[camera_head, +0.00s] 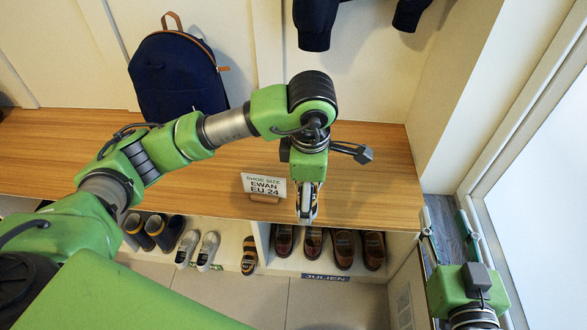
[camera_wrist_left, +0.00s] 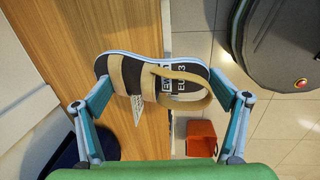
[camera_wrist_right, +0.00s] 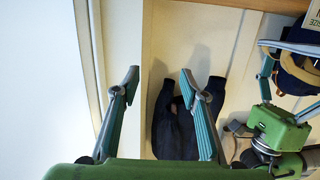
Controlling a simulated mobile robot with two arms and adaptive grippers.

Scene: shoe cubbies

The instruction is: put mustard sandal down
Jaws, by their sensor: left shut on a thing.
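The mustard sandal (camera_wrist_left: 185,85) has tan-mustard straps, a dark insole with partly hidden white print and a pale blue sole edge. My left gripper (camera_wrist_left: 160,82) is shut on it, a fingertip at each end. In the head view the left gripper (camera_head: 307,205) points down near the bench's front edge, and the sandal shows there only as a thin sliver. The right wrist view shows the held sandal (camera_wrist_right: 300,68) at its right edge. My right gripper (camera_wrist_right: 172,82) is open and empty; in the head view it (camera_head: 450,235) is at the lower right, beside the bench.
The wooden bench (camera_head: 385,160) bears a card (camera_head: 264,186) reading EWAN EU 24 and a navy backpack (camera_head: 177,75). Cubbies below hold several shoes, including a single strapped sandal (camera_head: 249,255). A JULIEN label (camera_head: 326,277) marks the right cubby. Dark clothes (camera_head: 315,22) hang above. The bench's right part is clear.

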